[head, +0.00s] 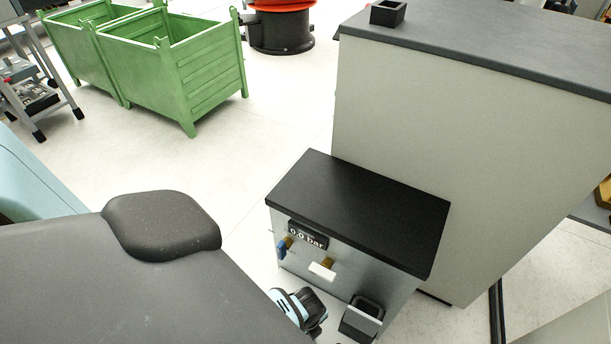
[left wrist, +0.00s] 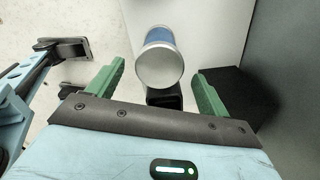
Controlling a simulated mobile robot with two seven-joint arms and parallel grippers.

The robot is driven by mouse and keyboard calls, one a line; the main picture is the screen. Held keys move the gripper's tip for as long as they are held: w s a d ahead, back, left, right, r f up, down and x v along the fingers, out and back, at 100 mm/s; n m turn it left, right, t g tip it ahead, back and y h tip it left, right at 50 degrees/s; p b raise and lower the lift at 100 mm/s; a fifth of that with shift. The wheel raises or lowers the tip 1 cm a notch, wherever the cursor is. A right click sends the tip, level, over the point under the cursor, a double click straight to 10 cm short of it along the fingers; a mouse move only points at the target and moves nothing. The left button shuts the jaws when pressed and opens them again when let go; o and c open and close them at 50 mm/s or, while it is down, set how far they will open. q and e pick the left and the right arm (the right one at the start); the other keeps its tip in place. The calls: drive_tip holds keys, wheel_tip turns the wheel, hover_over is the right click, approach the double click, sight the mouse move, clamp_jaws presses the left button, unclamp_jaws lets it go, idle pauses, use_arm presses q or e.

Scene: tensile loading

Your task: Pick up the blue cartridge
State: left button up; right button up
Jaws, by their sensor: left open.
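The blue cartridge (left wrist: 159,60) shows in the left wrist view, with its round pale end face toward the camera and its blue body behind. Below it is a black square holder (left wrist: 165,97); I cannot tell whether the cartridge touches it. My left gripper (left wrist: 158,69) is open, with its green fingers apart on either side of the cartridge in the picture. Neither finger visibly touches it. I cannot make out the cartridge in the head view, where a black holder (head: 364,318) is on the front of a small unit. My right gripper is not in view.
The small unit has a black top (head: 360,208), a display reading 0.0 bar (head: 307,235) and a blue lever (head: 283,248). A large pale cabinet (head: 440,150) stands close behind it. Green crates (head: 185,75) stand at the back left, with clear floor (head: 240,140) between.

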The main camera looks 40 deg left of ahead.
use_arm(q)
drive_tip(key=f+b, duration=0.1)
drive_tip(key=f, duration=0.2)
drive_tip(key=f+b, duration=0.1)
drive_tip(key=shift+s+a+f+b, duration=0.1)
drive_tip(key=shift+a+f+b, duration=0.2)
drive_tip(key=shift+f, duration=0.2)
drive_tip(key=c, duration=1.3)
drive_tip(key=shift+r, duration=0.1)
